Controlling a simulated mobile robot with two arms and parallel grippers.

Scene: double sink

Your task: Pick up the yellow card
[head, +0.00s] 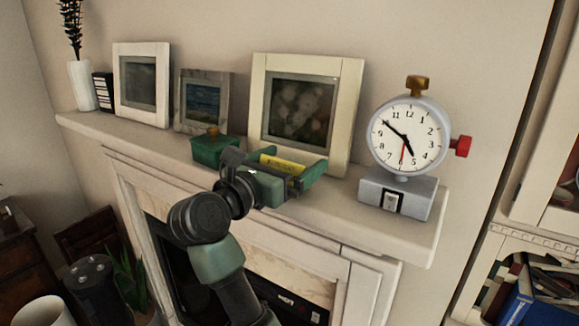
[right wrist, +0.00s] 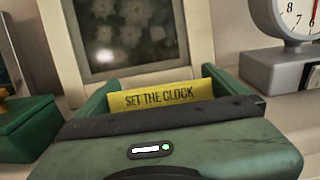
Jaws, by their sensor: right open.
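The yellow card (head: 283,164) is at the mantel in front of the large cream picture frame. In the right wrist view the card (right wrist: 165,95) reads "SET THE CLOCK", and its lower part is hidden by my gripper body. My right gripper (head: 296,160) is open, with one green finger on each side of the card. In the right wrist view the gripper (right wrist: 160,82) shows gaps too small to judge for contact with the card. My left gripper is not in view.
A clock (head: 408,138) on a grey base stands to the right on the mantel (head: 345,215). A green box (head: 209,150) with a brass knob is close on the left. The cream picture frame (head: 346,110) stands behind; smaller frames and a white vase (head: 82,86) are farther left.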

